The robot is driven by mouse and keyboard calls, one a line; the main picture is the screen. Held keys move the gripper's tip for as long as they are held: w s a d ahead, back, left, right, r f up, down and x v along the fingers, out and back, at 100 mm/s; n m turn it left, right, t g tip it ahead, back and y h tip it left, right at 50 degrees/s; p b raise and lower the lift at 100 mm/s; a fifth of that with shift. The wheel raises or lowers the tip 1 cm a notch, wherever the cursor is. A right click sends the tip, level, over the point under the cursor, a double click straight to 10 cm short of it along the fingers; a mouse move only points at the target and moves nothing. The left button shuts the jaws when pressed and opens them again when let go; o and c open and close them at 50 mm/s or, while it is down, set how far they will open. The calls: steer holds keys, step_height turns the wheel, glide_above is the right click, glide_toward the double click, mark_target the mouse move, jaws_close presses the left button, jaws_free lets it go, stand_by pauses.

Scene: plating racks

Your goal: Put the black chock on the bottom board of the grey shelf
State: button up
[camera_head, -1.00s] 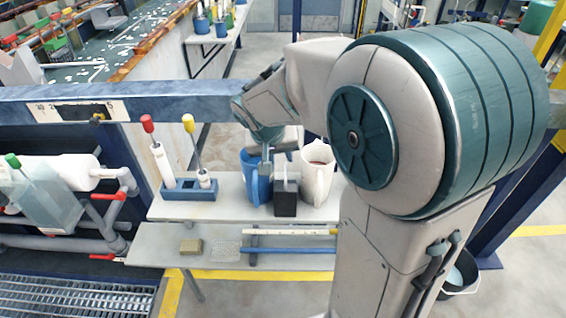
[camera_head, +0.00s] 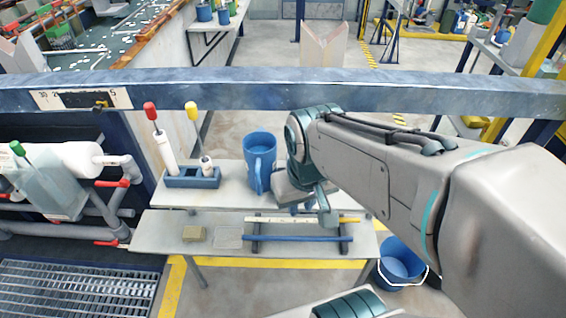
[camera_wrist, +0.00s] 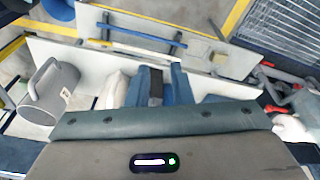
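The grey shelf has two stepped boards. The bottom board (camera_head: 160,232) is in front and lower; it also shows in the wrist view (camera_wrist: 85,20). The upper board (camera_head: 228,197) is behind it. My gripper (camera_wrist: 158,88) is low over the upper board, right of the blue jug (camera_head: 260,165). A dark piece, likely the black chock (camera_wrist: 155,88), shows between its blue fingers in the wrist view. I cannot tell whether they grip it. In the head view my arm hides the chock.
On the bottom board lie a tan block (camera_head: 195,234), a clear mesh piece (camera_head: 229,237) and a blue bar (camera_head: 300,239) across dark strips. A tool holder (camera_head: 192,180) stands at the upper board's left. A grey-white jug (camera_wrist: 52,90) stands near my gripper. A blue bucket (camera_head: 398,268) is on the floor.

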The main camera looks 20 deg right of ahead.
step_height(320, 180, down, 7)
steer(key=w+d+n+g+h+p, duration=0.15)
steer(key=n+h, duration=0.35)
steer(key=n, duration=0.5)
steer(key=w+d+n+g+h, duration=0.1)
steer(key=n+g+h, duration=0.3)
steer(key=n, duration=0.6)
steer(key=w+a+f+n+t+h, duration=0.1)
steer(key=w+a+n+t+h, duration=0.15)
steer(key=n+t, duration=0.45)
steer(key=w+a+f+n+t+h+p, duration=0.1)
steer(key=w+a+n+t, duration=0.3)
steer(key=n, duration=0.6)
steer(key=w+a+f+n+t+h, duration=0.25)
steer(key=n+t, duration=0.25)
steer(key=n, duration=0.4)
steer(key=shift+y, duration=0.4)
steer(key=x, duration=1.3)
steer(key=shift+w+a+r+p, duration=0.1)
steer(key=shift+w+r+p, duration=0.2)
steer(key=shift+w+r, duration=0.1)
jaws_close()
